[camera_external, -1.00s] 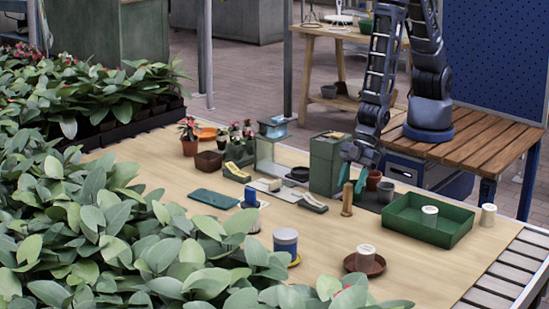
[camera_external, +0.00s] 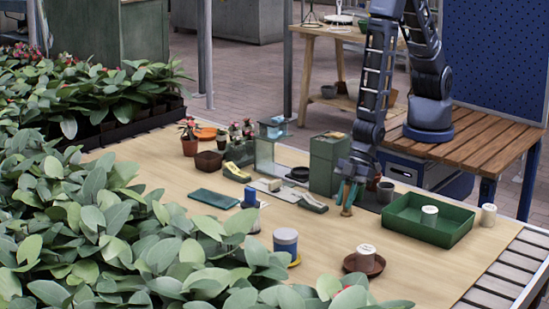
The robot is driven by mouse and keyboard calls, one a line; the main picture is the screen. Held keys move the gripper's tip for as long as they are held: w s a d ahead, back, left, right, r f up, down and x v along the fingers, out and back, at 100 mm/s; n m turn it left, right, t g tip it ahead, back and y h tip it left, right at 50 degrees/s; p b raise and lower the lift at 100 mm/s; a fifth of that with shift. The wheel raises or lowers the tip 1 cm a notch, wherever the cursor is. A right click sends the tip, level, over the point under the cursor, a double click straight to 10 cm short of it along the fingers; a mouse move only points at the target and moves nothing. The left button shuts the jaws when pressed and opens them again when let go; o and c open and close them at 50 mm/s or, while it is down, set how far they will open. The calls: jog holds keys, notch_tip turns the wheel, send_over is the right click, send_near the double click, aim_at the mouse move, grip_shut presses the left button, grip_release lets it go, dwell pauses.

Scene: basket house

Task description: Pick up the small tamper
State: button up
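The small tamper (camera_external: 347,211) looks like a small upright wooden cylinder on the light wooden table, in front of the dark green box. Only its lower end shows clearly; the rest is hidden by my gripper. My gripper (camera_external: 347,196) points down, with its teal fingers at both sides of the tamper's upper part. I cannot tell whether the fingers touch it or stand a little apart from it.
The green box (camera_external: 326,165) stands close at the left and a grey pot (camera_external: 385,190) close at the right. A green tray (camera_external: 466,240) lies to the right. A brown saucer (camera_external: 375,270) with a white cylinder is nearer the camera. Bare table lies in front.

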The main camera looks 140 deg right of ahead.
grip_shut()
jog(key=shift+r, duration=0.15)
